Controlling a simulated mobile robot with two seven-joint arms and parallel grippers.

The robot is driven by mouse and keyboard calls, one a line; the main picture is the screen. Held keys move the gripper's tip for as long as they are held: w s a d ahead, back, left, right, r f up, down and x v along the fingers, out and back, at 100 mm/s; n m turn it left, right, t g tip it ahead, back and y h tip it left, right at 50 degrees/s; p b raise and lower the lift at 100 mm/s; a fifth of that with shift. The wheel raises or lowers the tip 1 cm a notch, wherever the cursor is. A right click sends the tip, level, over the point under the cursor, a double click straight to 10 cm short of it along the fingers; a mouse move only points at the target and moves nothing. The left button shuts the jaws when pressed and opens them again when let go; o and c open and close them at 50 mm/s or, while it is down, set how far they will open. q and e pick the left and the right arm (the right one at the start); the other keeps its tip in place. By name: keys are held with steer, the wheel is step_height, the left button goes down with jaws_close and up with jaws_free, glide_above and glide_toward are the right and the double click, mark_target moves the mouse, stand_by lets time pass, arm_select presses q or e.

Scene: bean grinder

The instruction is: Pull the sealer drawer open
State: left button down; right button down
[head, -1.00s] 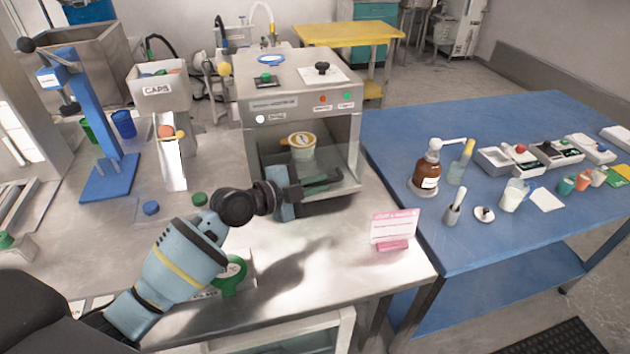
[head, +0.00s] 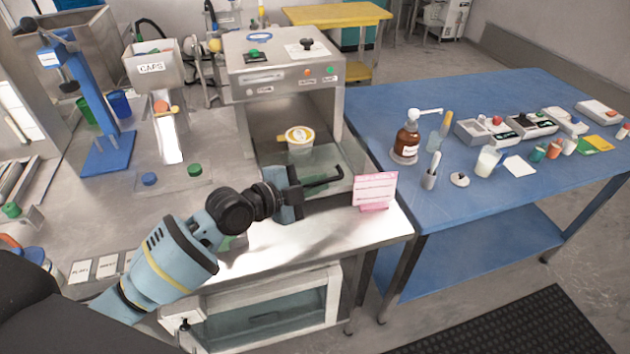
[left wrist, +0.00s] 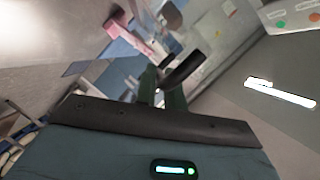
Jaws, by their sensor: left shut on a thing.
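The sealer (head: 262,85) is a grey metal box on the left bench with an open front. Its drawer (head: 268,160), with clear walls, sticks out of the front opening. A cup with a yellow and white lid (head: 299,137) stands upright in the drawer. My left gripper (head: 322,181) is at the drawer's front and is shut on its handle, which my fingers mostly hide. In the left wrist view a dark bar (left wrist: 184,69) lies at my fingers (left wrist: 165,88). My right gripper is out of view.
A pink sign (head: 375,188) stands just right of my left gripper, near the bench edge. Blue and green caps (head: 149,179) lie on a clear plate to the left. A blue table (head: 420,95) with bottles and small devices stands at the right.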

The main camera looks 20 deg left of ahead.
arm_select(q)
steer(key=c, duration=1.5)
jaws_free()
steer(key=shift+a, duration=0.1)
steer(key=v, duration=0.7)
steer(key=shift+s+a+r+b, duration=0.1)
steer(key=shift+s+a+b, duration=0.1)
steer(key=shift+s+b, duration=0.1)
